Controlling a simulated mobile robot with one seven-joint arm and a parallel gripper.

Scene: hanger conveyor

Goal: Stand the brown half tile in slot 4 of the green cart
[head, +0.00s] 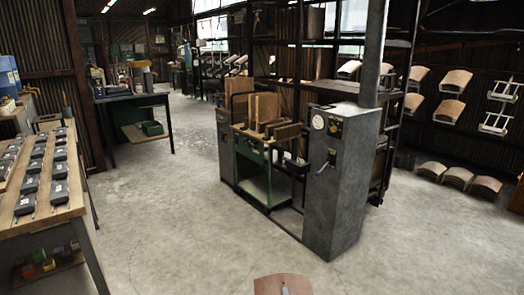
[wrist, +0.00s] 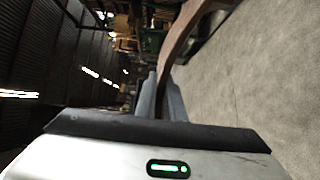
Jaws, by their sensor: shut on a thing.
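My gripper (wrist: 161,82) is shut on a brown tile (wrist: 183,36), seen edge-on as a curved strip between the fingers in the wrist view. The top of this tile (head: 270,284) also shows at the bottom edge of the head view, well in front of the cart; its lower part is cut off. I cannot tell its full size. The green cart (head: 268,188) stands near the middle of the head view. Several brown boards or tiles (head: 267,108) stand upright in and around its top. Slot numbers are too small to read, and I cannot tell which slot is slot 4.
A grey machine cabinet (head: 337,185) with a dial stands right of the cart. A wooden bench (head: 68,212) with several dark devices stands at the left. Curved tiles (head: 456,80) hang at the right; others (head: 458,177) lie below. The concrete floor before the cart is clear.

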